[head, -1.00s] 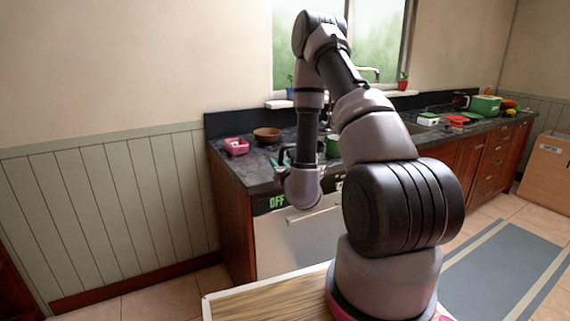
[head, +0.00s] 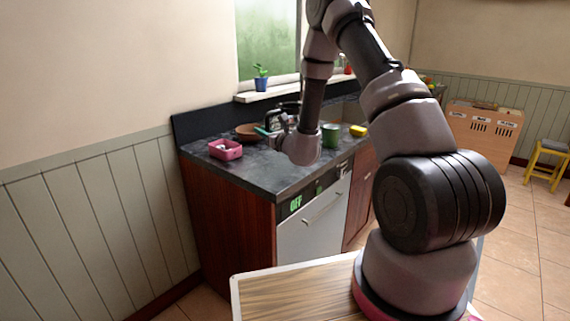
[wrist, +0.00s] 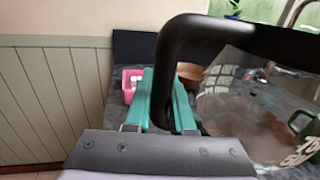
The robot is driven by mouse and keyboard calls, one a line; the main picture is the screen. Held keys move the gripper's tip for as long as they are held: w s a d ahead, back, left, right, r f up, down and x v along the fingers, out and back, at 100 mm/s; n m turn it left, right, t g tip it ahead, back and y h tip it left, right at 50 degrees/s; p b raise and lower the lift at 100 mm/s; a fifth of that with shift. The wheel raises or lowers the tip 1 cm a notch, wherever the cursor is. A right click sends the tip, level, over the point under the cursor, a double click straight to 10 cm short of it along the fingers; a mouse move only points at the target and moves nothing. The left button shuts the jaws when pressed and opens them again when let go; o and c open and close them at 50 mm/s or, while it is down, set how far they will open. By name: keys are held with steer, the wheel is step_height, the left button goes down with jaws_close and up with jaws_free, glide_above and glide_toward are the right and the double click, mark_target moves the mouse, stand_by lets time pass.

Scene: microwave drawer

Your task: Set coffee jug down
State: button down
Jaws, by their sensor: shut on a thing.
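The coffee jug has a clear glass body (wrist: 240,105) and a thick black handle (wrist: 205,27), at the right of the wrist view. My gripper (wrist: 164,76) has teal fingers shut on the handle. In the head view my gripper (head: 264,132) is over the dark counter (head: 258,172), and the jug (head: 274,119) shows only partly behind the wrist. The jug looks about upright. I cannot tell whether its base touches the counter.
A pink container (head: 226,149) and a brown bowl (head: 248,131) stand to the left on the counter. A green mug (head: 331,135) and a yellow item (head: 358,131) are to the right. The counter's front left corner is bare. A dishwasher (head: 313,222) is below.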

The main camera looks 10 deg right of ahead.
steer(key=shift+w+a+f, duration=0.1)
steer(key=shift+a+f, duration=0.1)
steer(key=shift+f, duration=2.2)
steer(key=shift+w+a+f, duration=0.1)
steer(key=shift+a+f, duration=0.05)
steer(key=shift+f, duration=2.4)
steer(key=c, duration=0.8)
jaws_free()
steer(key=shift+o, duration=0.2)
